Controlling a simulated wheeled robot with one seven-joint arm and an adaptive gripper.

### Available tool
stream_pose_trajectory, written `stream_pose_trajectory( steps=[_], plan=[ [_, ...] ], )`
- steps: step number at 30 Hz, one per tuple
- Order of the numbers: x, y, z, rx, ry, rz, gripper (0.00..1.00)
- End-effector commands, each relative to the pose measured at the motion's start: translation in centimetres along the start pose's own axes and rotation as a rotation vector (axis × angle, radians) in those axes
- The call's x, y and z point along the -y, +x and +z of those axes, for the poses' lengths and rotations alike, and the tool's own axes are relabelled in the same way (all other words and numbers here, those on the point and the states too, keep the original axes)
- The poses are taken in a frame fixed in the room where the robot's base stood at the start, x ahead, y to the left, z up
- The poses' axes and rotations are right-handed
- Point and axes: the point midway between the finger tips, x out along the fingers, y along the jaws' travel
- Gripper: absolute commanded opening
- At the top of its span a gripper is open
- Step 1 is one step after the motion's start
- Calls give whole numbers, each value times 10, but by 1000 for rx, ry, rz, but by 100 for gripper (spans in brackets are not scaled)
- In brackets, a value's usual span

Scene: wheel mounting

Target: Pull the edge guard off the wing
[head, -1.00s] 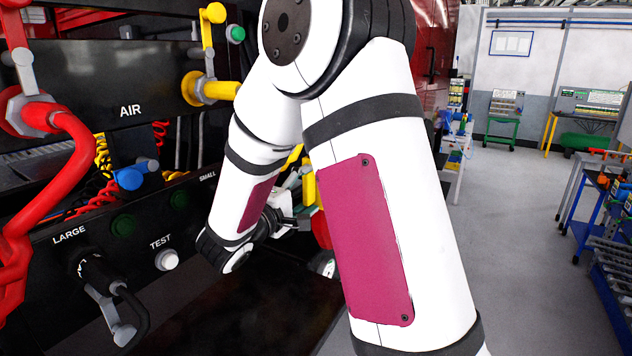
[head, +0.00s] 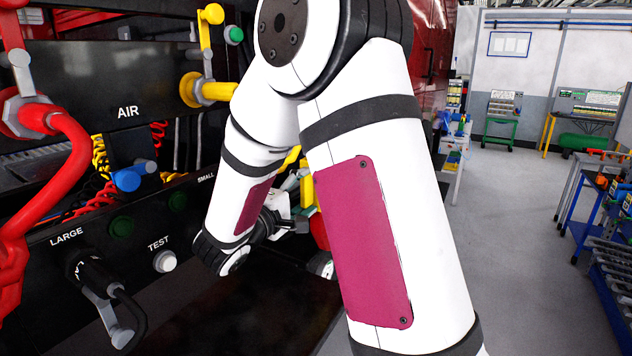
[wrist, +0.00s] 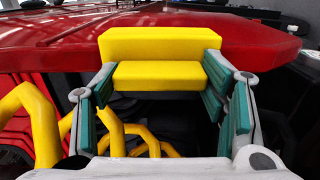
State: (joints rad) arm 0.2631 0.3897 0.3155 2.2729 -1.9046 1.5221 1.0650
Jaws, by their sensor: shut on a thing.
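The edge guard (wrist: 160,45) is a yellow block with a stepped face, in the upper middle of the wrist view. It lies against the near edge of the red wing (wrist: 55,38), which spans the top of that view. I cannot tell whether it still wraps the edge or stands just off it. My gripper (wrist: 160,75) has green-padded fingers on either side of the guard and is shut on it. In the head view my arm hides most of the gripper, the guard and the wing.
Yellow hoses (wrist: 40,115) run below the wing, left in the wrist view. In the head view a black panel (head: 110,115) with red piping (head: 62,165) and knobs stands close on the left. The floor (head: 520,220) on the right is open, with tool carts (head: 605,215) at the far right.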

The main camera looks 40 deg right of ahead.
Motion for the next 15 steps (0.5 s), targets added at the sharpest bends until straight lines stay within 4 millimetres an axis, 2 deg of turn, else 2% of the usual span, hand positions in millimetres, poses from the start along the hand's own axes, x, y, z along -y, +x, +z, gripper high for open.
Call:
stream_pose_trajectory(
  steps=[15],
  plan=[
    [1,-16,0,-3,-1,-2,33]
  ],
)
